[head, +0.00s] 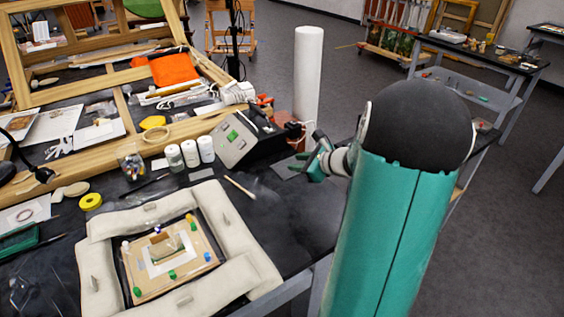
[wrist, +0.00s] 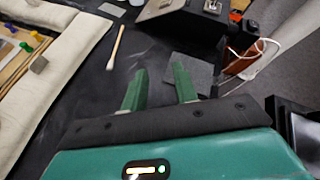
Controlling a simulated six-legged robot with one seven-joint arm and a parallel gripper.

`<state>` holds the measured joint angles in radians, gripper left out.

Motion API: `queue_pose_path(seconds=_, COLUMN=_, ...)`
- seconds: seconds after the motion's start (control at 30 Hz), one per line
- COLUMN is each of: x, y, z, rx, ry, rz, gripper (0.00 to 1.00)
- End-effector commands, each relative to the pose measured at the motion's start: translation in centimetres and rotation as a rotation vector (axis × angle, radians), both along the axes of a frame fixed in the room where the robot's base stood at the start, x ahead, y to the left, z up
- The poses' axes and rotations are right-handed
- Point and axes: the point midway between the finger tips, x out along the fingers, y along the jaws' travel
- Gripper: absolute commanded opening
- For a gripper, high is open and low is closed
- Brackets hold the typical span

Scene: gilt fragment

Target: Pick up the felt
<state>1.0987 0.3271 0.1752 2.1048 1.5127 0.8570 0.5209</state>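A flat dark grey square, which looks like the felt, lies on the black table top near its right edge. It shows in the wrist view (wrist: 201,74) and, partly hidden by my gripper, in the head view (head: 287,170). My gripper (wrist: 160,72) is open, with two green fingers apart and nothing between them. In the wrist view the right finger overlaps the left part of the square; the left finger is over bare table. In the head view my gripper (head: 313,162) is just right of the square. I cannot tell its height above the table.
A grey box with green buttons (head: 233,142) stands behind the square. An orange-brown block with a white cable (wrist: 240,62) is beside it. Bare table lies in front.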

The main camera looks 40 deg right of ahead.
Motion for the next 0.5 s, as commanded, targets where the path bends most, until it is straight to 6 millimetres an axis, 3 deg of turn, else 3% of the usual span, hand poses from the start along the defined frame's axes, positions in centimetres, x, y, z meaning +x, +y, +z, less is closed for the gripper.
queue_pose_path(seconds=0.03, x=-1.0, y=-3.1, z=-1.4, rx=0.08, ry=-0.018, rz=-0.108, gripper=0.29)
queue_pose_path(seconds=0.1, x=-2.0, y=-6.4, z=-2.6, rx=0.167, ry=-0.046, rz=-0.228, gripper=0.29)
queue_pose_path(seconds=0.2, x=-3.4, y=-9.7, z=-3.9, rx=0.253, ry=-0.079, rz=-0.35, gripper=0.29)
queue_pose_path(seconds=0.33, x=-3.8, y=-11.4, z=-4.7, rx=0.3, ry=-0.098, rz=-0.416, gripper=0.29)
queue_pose_path(seconds=0.5, x=-1.5, y=-11.7, z=-5.8, rx=0.304, ry=-0.1, rz=-0.419, gripper=0.29)
